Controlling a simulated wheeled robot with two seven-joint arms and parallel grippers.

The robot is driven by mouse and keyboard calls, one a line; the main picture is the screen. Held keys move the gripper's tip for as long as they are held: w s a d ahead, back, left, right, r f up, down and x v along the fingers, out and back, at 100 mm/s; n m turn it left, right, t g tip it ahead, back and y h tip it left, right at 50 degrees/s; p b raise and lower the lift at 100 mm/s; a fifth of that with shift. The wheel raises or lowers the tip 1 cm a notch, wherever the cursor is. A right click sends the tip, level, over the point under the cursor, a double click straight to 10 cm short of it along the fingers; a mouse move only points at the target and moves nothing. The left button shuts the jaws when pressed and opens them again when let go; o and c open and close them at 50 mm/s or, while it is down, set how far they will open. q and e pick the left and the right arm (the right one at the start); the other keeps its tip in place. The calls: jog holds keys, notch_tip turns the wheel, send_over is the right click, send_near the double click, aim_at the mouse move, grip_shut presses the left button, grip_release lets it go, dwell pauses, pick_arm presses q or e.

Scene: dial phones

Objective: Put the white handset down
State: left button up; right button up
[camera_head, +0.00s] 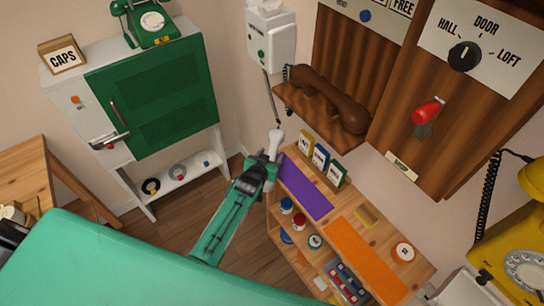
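The white wall phone (270,35) hangs on the wall at the top middle, with a coiled cord running down from it. The white handset (276,140) is at the lower end of that cord, well below the phone body and off it. My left gripper (270,159) has its fingers around the handset's lower part and appears shut on it, hiding some of it. It holds the handset beside the back left end of the wooden shelf unit (368,213). My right gripper is not in view.
A purple mat (305,188), an orange mat (366,257) and small boxes (321,158) lie on the shelf top. A brown handset (330,98) rests on a wall ledge above. A green-doored cabinet (152,92) stands left; a yellow phone (515,255) is at right.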

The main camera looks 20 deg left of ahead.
pick_arm(q)
grip_shut()
